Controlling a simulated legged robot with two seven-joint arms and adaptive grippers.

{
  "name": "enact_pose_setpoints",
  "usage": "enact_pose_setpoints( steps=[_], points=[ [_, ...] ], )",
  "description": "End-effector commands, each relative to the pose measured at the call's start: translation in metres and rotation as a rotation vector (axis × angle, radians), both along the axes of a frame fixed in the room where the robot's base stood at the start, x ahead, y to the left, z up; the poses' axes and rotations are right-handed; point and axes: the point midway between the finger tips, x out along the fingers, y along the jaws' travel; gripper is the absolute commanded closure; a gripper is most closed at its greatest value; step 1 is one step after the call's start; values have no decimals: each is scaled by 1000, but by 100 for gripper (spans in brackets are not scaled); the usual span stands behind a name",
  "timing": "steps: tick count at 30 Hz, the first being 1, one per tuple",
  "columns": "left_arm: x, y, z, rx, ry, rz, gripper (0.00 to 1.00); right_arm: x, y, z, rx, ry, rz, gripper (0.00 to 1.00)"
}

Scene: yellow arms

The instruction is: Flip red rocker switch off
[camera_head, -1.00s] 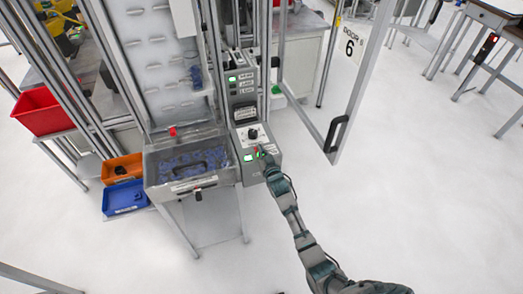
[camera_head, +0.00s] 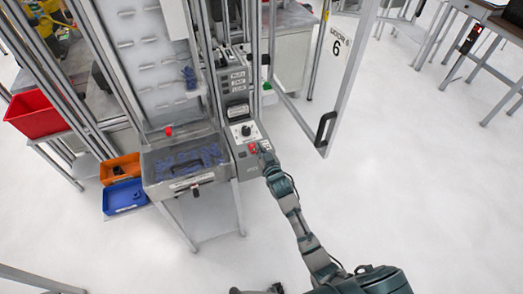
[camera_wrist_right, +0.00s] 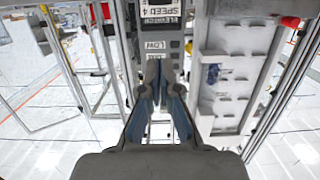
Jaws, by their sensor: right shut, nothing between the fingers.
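The grey control panel (camera_head: 240,133) stands in the middle of the head view, with a dark knob on its upper part. The red rocker switch (camera_head: 252,148) shows as a small red patch on its lower part. My right gripper (camera_head: 264,148) is shut and empty, just right of the red patch; I cannot tell whether it touches it. In the wrist view, the closed fingertips (camera_wrist_right: 160,63) lie in front of the panel (camera_wrist_right: 160,32) with its "LOW" and "SPEED" labels. The red switch cannot be made out there.
A metal tray of blue parts (camera_head: 150,158) adjoins the panel on the left. A red bin (camera_head: 36,112), an orange bin (camera_head: 120,168) and a blue bin (camera_head: 124,196) stand farther left. A framed door (camera_head: 340,80) stands right of the panel. The floor at right is open.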

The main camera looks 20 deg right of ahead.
Motion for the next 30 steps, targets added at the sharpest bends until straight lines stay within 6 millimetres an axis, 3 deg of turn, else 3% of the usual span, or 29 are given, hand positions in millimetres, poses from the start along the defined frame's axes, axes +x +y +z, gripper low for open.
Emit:
enact_pose_setpoints(
  steps=[7, 24, 27, 29, 30],
  points=[
    [1, 0, 0, 0, -1, 0, 32, -22, -1, 8, -1, 1, -1, 100],
    [1, 0, 0, 0, -1, 0, 32, -23, -1, 8, -1, 2, -1, 100],
    [1, 0, 0, 0, -1, 0, 32, -24, -1, -8, -5, 29, 2, 100],
    [1, 0, 0, 0, -1, 0, 32, -26, 0, -31, -12, 68, 4, 100],
    [1, 0, 0, 0, -1, 0, 32, -30, 0, -54, -17, 105, 7, 100]
  ],
)
